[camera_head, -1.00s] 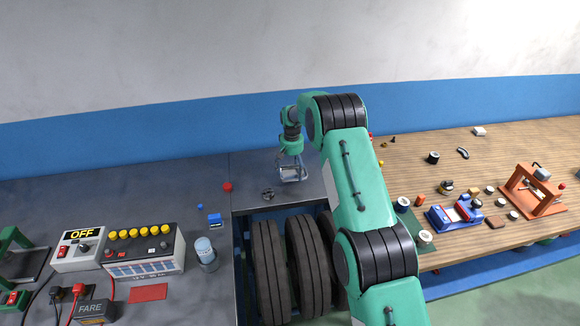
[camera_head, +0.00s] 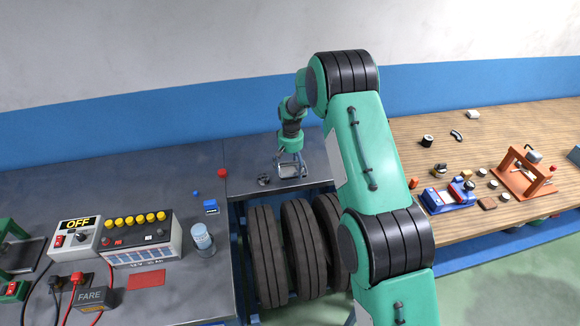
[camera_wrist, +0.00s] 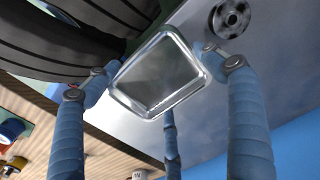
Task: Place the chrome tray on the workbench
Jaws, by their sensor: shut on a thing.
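The chrome tray (camera_head: 290,171) is a small, shiny, rounded rectangular tray. It is held over the dark grey bench section (camera_head: 240,181) above the tyres, near its front edge. My gripper (camera_head: 291,157) is above the tray with its fingers pointing down. In the wrist view the blue fingers of my gripper (camera_wrist: 158,78) are closed around the rim of the tray (camera_wrist: 160,76), which looks empty. I cannot tell whether the tray touches the surface. A wooden workbench (camera_head: 410,160) stands to the right, partly hidden by my arm.
A round dark part (camera_head: 264,180) lies just left of the tray, and a red ball (camera_head: 222,173) is farther left. Tyres (camera_head: 300,245) stand under the bench. A battery (camera_head: 142,240) and glass jar (camera_head: 202,238) stand at left. A blue vise-like tool (camera_head: 448,194) is at right.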

